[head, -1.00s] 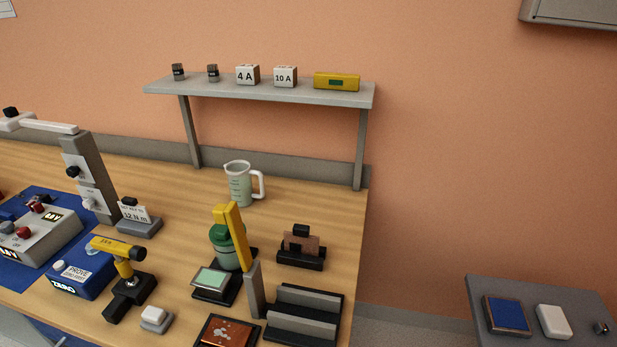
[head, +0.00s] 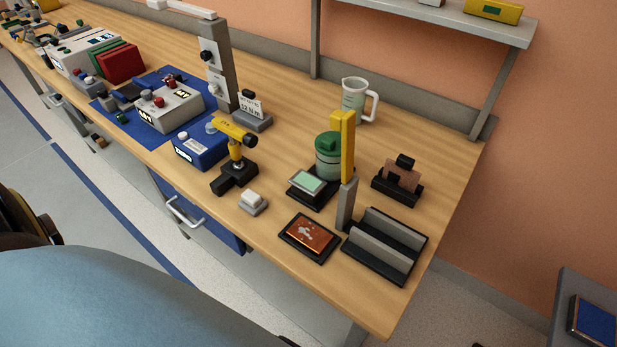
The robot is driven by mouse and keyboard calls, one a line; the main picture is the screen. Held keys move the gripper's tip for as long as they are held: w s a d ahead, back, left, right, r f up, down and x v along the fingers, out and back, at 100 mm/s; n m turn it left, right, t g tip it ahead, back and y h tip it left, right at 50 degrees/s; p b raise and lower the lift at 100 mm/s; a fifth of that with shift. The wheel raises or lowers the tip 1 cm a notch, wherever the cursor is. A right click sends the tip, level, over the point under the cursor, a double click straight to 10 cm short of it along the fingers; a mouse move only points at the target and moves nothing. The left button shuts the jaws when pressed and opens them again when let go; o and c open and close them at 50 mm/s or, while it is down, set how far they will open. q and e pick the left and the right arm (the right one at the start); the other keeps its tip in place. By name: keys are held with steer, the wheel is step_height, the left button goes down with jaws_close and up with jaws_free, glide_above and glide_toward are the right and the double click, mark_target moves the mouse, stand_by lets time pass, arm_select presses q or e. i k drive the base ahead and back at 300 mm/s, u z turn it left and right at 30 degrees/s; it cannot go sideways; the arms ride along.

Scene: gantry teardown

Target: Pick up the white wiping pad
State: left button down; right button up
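A small white block (head: 255,196) sits on a grey base near the front edge of the bench, left of the copper-coloured plate. It may be the wiping pad, but I cannot tell for sure. Another white, rounded block lay on the grey side table beside a blue pad in the earlier view; it is outside the picture now. Neither of my grippers can be made out in the head view.
The wooden bench (head: 420,150) holds a yellow tool on a stand (head: 236,150), a jug (head: 355,97), a green-lidded jar (head: 328,155), a copper-coloured plate (head: 309,234) and a slotted rack (head: 385,246). A side table (head: 567,296) with a blue pad (head: 594,326) stands lower right.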

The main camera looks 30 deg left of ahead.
mark_target(252, 202)
steer(key=u, duration=1.55)
